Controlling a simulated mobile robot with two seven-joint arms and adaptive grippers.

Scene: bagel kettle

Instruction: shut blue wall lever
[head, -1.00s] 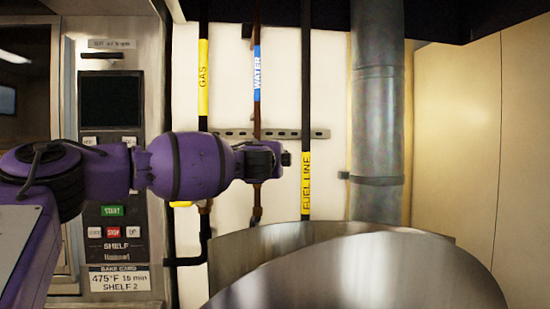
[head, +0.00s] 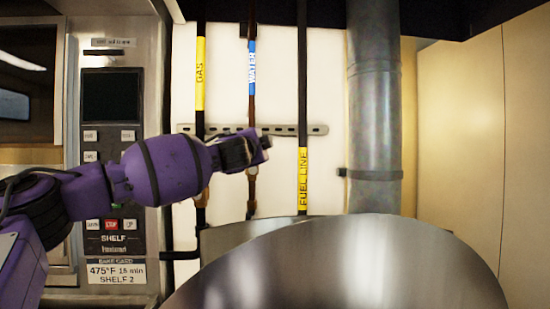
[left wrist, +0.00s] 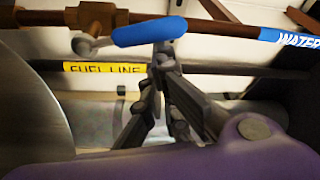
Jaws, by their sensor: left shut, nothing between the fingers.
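The blue lever (left wrist: 150,32) shows in the left wrist view on a metal stem beside the brown water pipe (left wrist: 222,13). There it lies at a slight angle, roughly along the pipe. My left gripper (left wrist: 162,58) is shut and empty, with its tips right by the lever's lower edge; I cannot tell whether they touch. In the head view my left gripper (head: 266,141) is in front of the water pipe (head: 251,110), below its blue WATER label (head: 252,68). The lever is hidden there. My right gripper is not in view.
The gas pipe (head: 200,70) and the fuel line (head: 303,180) run on either side of the water pipe, across a slotted metal bracket (head: 310,129). A large steel kettle (head: 340,265) fills the lower middle. A thick grey duct (head: 374,110) stands at right, an oven panel (head: 112,100) at left.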

